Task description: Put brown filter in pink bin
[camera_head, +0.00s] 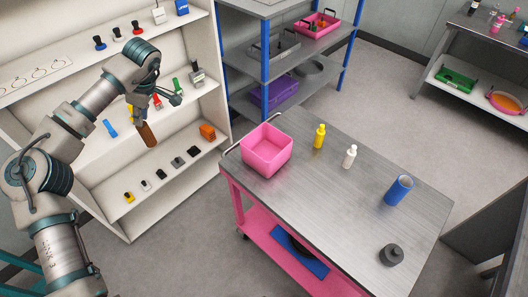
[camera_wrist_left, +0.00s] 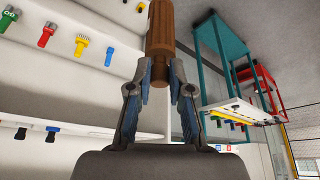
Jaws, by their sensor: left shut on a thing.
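The brown filter (camera_head: 147,134) hangs tilted from my left gripper (camera_head: 142,108), in front of the white shelf unit. In the left wrist view the brown filter (camera_wrist_left: 161,35) is a ribbed cylinder between the two fingers of my left gripper (camera_wrist_left: 160,85), which is shut on it. The pink bin (camera_head: 266,154) is an open square box on the far left corner of the cart top. It looks empty. My left gripper is to the left of the pink bin, apart from it. My right gripper is not in view.
The metal cart top (camera_head: 330,205) also holds a yellow bottle (camera_head: 319,136), a white bottle (camera_head: 350,156), a blue cylinder (camera_head: 398,190) and a dark round part (camera_head: 391,255). The white shelf unit (camera_head: 185,130) holds several small coloured parts.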

